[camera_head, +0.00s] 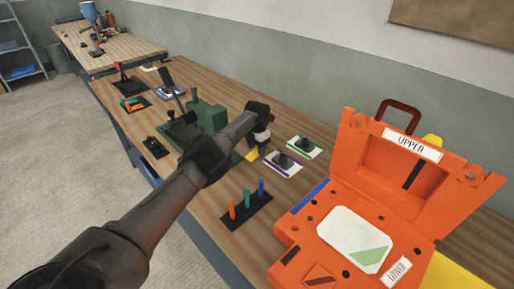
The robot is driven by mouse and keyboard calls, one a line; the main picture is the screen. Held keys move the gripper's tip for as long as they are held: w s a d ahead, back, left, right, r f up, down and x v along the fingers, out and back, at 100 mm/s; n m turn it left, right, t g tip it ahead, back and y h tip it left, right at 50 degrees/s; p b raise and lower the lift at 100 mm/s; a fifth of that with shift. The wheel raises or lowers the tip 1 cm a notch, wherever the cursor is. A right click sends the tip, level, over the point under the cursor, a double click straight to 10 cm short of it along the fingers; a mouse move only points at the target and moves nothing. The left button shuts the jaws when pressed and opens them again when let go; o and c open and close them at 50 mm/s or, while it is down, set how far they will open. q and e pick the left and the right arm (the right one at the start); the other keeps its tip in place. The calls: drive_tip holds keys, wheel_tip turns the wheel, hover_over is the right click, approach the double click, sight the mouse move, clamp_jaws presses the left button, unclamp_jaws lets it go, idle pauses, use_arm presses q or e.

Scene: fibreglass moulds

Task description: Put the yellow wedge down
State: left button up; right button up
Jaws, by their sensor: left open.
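A small yellow piece (252,155), which looks like the yellow wedge, shows at the bench top just below my left gripper (258,143). The gripper points down over the bench, with its jaws open at or just above the piece. The gripper and its pale fingertips hide part of the area, so I cannot tell whether they touch the wedge. My right gripper is not in view.
An orange mould stands open at the right, with its lid marked UPPER (411,144) and base marked LOWER (397,271). A black rack (246,210) with coloured pegs stands in front. Two cards with dark knobs (304,147) lie right of the gripper. A green machine (205,114) stands behind my arm.

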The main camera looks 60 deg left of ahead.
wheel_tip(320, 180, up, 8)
drive_tip(key=p, duration=0.7)
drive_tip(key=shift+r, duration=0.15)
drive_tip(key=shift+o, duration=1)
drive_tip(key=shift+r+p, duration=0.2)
drive_tip(key=shift+p, duration=0.15)
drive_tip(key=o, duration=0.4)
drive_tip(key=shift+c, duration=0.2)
use_arm(q)
wheel_tip(320, 180, up, 11)
drive_tip(key=shift+w, duration=0.15)
